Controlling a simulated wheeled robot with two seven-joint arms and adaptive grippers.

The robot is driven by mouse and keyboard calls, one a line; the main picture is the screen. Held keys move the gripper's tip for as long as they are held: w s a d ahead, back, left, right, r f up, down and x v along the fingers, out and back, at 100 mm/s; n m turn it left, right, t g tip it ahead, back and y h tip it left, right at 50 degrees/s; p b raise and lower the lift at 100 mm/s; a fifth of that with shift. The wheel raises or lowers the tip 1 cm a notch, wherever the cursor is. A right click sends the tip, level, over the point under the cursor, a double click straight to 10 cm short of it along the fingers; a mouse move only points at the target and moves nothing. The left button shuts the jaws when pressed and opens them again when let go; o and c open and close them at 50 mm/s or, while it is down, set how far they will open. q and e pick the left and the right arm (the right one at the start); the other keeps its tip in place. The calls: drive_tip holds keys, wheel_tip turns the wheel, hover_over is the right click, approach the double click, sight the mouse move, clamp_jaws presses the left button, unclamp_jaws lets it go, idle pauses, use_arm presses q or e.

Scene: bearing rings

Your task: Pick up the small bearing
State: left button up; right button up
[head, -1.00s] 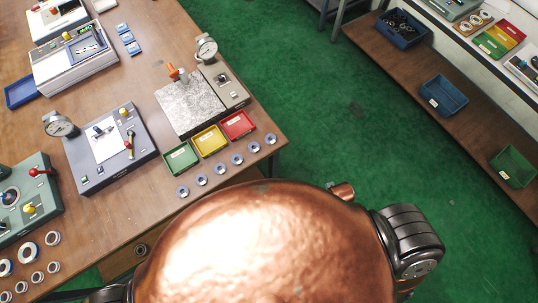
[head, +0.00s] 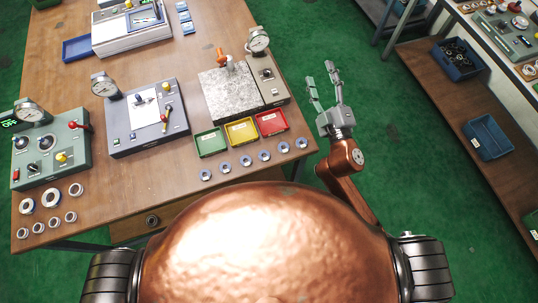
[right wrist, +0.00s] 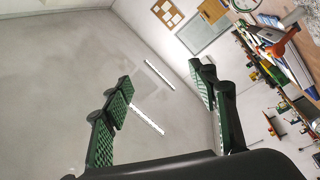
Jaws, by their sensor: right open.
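Several small bearings (head: 235,162) stand in a slanting row on the wooden table in front of the colored trays. More bearing rings of mixed sizes lie at the table's front left, among them a larger ring (head: 26,206) and a smaller one (head: 70,217). Which one the task means I cannot tell. My right gripper (head: 322,86) is open and empty, raised beyond the table's right edge, right of the row. Its two fingers are spread in the right wrist view (right wrist: 160,95), with wall and ceiling behind. My left gripper is out of view.
Green (head: 210,143), yellow (head: 241,132) and red (head: 271,122) trays sit behind the row. A granite block (head: 230,95) and dial gauge (head: 258,40) stand behind them. Grey (head: 145,118) and green (head: 50,152) test boxes stand left. The table's front middle is clear.

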drive_tip(key=s+a+r+n+g+y, duration=0.2)
drive_tip(key=s+a+r+n+y, duration=0.15)
drive_tip(key=a+n+y, duration=0.4)
drive_tip(key=s+a+r+n+g+y, duration=0.25)
drive_tip(key=a+r+n+y, duration=0.2)
drive_tip(key=a+n, duration=0.45)
drive_tip(key=s+a+f+n+g+y, duration=0.2)
drive_tip(key=s+a+f+n+g, duration=0.6)
drive_tip(key=a+n+g, duration=0.35)
drive_tip(key=n+g+h, duration=0.2)
drive_tip(key=n+h, duration=0.7)
drive_tip(key=h, duration=0.4)
approach(265, 155)
drive_tip(key=a, duration=0.2)
drive_tip(key=shift+w+f+h, duration=0.3)
drive_tip(key=shift+w+f, duration=0.35)
drive_tip(key=shift+f, duration=0.3)
drive_tip(key=shift+s+d+p+x, duration=0.1)
drive_tip(key=shift+s+x, duration=0.05)
drive_tip(key=shift+x, duration=0.75)
drive_tip(key=shift+s+d+p+x, duration=0.1)
drive_tip(key=shift+p+x, duration=0.05)
drive_tip(key=shift+x, duration=0.8)
drive_tip(key=shift+s+d+p+x, duration=0.1)
drive_tip(key=shift+s+x, duration=0.05)
drive_tip(key=shift+x, duration=0.75)
drive_tip(key=shift+f, duration=0.15)
drive_tip(key=shift+c, duration=0.5)
